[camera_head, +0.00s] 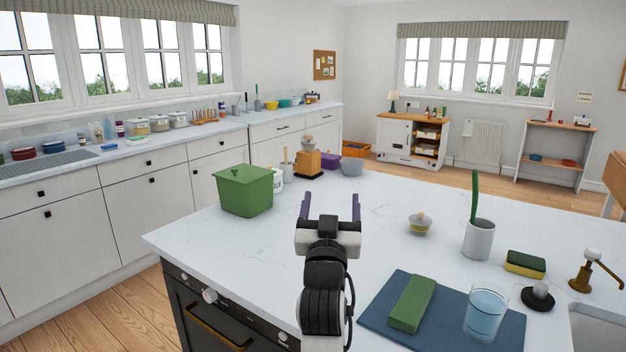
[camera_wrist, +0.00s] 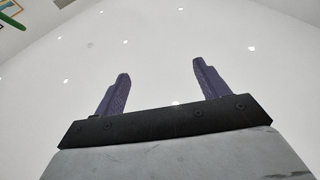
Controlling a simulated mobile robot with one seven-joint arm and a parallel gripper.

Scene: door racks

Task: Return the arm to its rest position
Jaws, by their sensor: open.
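My gripper (camera_head: 331,206) is above the near part of the white marble island counter (camera_head: 410,187) in the head view, with its two purple fingers spread apart and nothing between them. In the wrist view the fingers (camera_wrist: 160,88) also stand apart and empty, against what looks like the white ceiling with small lights. My black and white arm rises from the bottom of the head view and hides part of the counter's front edge.
A green lidded box (camera_head: 245,192) stands left of my gripper. A blue mat (camera_head: 460,326) with a green block (camera_head: 411,304) and a glass of water (camera_head: 485,312) lies to the right. A white cup (camera_head: 479,241) and a sponge (camera_head: 525,264) are farther right.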

